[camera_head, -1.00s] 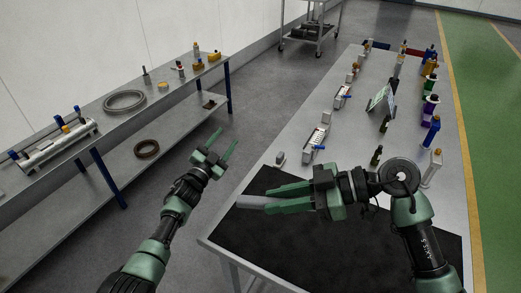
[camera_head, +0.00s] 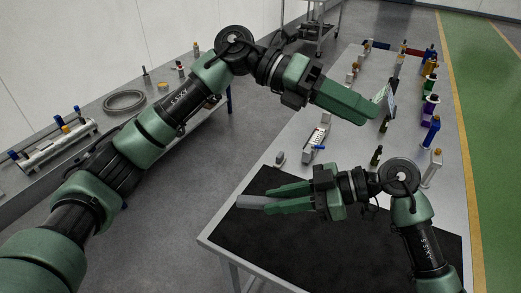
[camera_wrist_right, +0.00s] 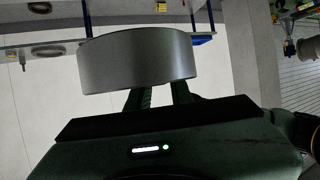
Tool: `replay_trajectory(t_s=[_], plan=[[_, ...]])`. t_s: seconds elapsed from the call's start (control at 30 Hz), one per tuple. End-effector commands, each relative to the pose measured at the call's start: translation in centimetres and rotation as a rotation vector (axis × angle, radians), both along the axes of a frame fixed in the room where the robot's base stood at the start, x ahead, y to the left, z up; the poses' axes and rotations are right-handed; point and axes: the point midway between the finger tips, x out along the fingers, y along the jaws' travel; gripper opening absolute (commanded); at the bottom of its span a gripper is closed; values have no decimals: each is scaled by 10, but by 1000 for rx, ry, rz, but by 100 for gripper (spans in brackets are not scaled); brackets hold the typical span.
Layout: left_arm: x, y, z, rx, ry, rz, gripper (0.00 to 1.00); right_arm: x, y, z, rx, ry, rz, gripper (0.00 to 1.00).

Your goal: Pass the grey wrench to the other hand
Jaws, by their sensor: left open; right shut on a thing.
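The grey wrench (camera_head: 253,202) is held in my right gripper (camera_head: 274,199), above the black mat on the table. In the head view only a short grey length of it shows between and past the fingers. In the right wrist view the wrench (camera_wrist_right: 138,60) is a broad grey piece across the fingertips of my right gripper (camera_wrist_right: 160,97). My left gripper (camera_head: 365,107) is open and empty, seen nearly edge-on over the table, further back and right of the wrench, well apart from it.
The black mat (camera_head: 350,245) covers the table's near end. A white slotted rack (camera_head: 314,143), a tilted panel (camera_head: 384,103) and several bottles and coloured items stand further back.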

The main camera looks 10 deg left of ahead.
Motion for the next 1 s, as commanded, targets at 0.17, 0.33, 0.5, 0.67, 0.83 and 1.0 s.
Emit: replay_trajectory(t_s=[0.17,0.33,0.5,0.67,0.83,1.0], plan=[[-50,30,-42,469,-326,-223,47,0,0,0,1,-1,0,0],[-60,89,-66,851,-510,-355,47,0,0,0,1,-1,0,0],[-60,133,-69,1083,-587,-417,47,0,0,0,1,-1,0,0],[-60,148,-72,1158,-604,-436,47,0,0,0,1,-1,0,0],[-60,149,-93,1161,-603,-440,47,0,0,0,1,-1,0,0],[-61,149,-126,1159,-600,-439,47,0,0,0,1,-1,0,0]])
